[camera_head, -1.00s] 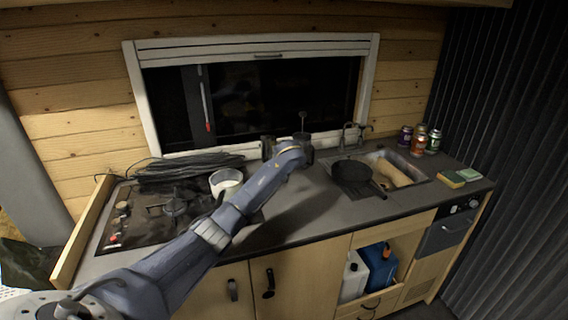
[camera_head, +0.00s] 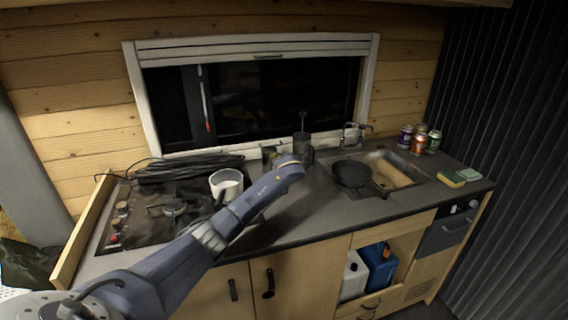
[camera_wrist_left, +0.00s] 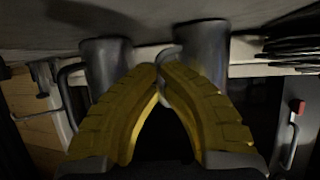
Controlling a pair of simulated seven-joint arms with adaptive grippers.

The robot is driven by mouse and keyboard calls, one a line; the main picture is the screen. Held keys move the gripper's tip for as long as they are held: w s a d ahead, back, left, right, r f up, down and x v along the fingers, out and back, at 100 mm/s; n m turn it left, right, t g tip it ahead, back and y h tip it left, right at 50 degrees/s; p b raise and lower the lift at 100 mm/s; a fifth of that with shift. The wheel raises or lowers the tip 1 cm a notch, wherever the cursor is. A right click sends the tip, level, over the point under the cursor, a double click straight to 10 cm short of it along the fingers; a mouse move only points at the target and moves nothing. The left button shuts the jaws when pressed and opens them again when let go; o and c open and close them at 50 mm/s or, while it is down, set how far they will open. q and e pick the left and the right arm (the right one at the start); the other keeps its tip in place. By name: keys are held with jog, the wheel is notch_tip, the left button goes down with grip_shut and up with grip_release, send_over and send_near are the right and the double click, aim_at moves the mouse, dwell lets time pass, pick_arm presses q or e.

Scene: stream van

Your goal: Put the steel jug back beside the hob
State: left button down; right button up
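The steel jug (camera_head: 268,155) is a dark grey vessel at the back of the counter, between the hob (camera_head: 150,228) and the sink, partly hidden by my left arm in the head view. In the left wrist view, which looks upside down, its grey body (camera_wrist_left: 205,45) is at right, with its handle at the yellow fingertips. My left gripper (camera_wrist_left: 158,72) has its tips close together and appears shut on that handle. In the head view the fingers are hidden behind the wrist. I cannot tell whether the jug's base touches the counter. My right gripper is out of view.
A similar grey vessel (camera_head: 304,149) holding a utensil stands just right of the jug. A pale pot (camera_head: 226,184) is on the hob's right side, a coiled cable (camera_head: 185,168) behind. A black pan (camera_head: 352,174) lies at the sink (camera_head: 400,176). The counter front is clear.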

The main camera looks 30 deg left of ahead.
pick_arm(q)
jog(key=shift+f, duration=0.15)
jog(key=c, duration=1.6)
grip_release()
jog(key=shift+r, duration=0.2)
jog(key=shift+s+d+r, duration=0.15)
jog(key=shift+s+d, duration=0.3)
jog(key=shift+s, duration=0.05)
jog(key=v, duration=1)
jog(key=shift+s+r, duration=0.25)
jog(key=shift+r, duration=0.05)
jog(key=shift+d, duration=0.1)
